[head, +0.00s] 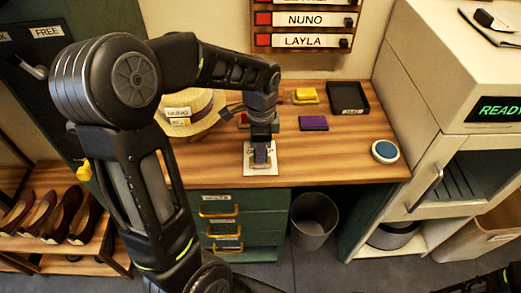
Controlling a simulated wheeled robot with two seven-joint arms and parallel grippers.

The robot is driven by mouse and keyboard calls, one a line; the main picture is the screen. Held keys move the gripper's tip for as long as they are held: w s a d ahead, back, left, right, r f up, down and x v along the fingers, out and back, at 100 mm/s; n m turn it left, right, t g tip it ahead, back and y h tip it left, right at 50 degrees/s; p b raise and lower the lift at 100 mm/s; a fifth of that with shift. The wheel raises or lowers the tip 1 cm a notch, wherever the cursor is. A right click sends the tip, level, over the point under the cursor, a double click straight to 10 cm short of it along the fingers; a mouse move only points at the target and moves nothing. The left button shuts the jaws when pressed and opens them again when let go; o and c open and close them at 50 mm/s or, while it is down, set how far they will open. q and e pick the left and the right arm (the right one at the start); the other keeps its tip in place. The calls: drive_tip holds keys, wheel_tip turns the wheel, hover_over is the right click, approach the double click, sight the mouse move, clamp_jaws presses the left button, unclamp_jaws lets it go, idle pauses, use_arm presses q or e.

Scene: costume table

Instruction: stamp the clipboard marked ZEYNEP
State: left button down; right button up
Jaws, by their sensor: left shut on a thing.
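My left gripper (261,141) points straight down near the front edge of the wooden table. It is shut on a small upright stamp (260,156) with a greyish-purple body. The stamp is over a white clipboard sheet (271,171); I cannot tell whether its foot touches the sheet. Lettering on the sheet is mostly hidden by the stamp and gripper, so the name cannot be read. A purple ink pad (313,123) lies to the right of the gripper.
A straw hat (190,113) tagged NUNO sits left of the gripper. A yellow block (305,96), a black tray (348,97) and a round blue-topped object (385,151) are to the right. A bin (313,218) stands below. The table's front right is mostly clear.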

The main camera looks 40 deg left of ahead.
use_arm(q)
drive_tip(key=shift+f+b, duration=0.4)
drive_tip(key=shift+f, duration=0.25)
idle(1.5)
drive_tip(key=shift+r, duration=0.1)
wheel_tip(320, 180, up, 7)
drive_tip(key=p, duration=0.5)
drive_tip(key=shift+p, duration=0.3)
idle(0.6)
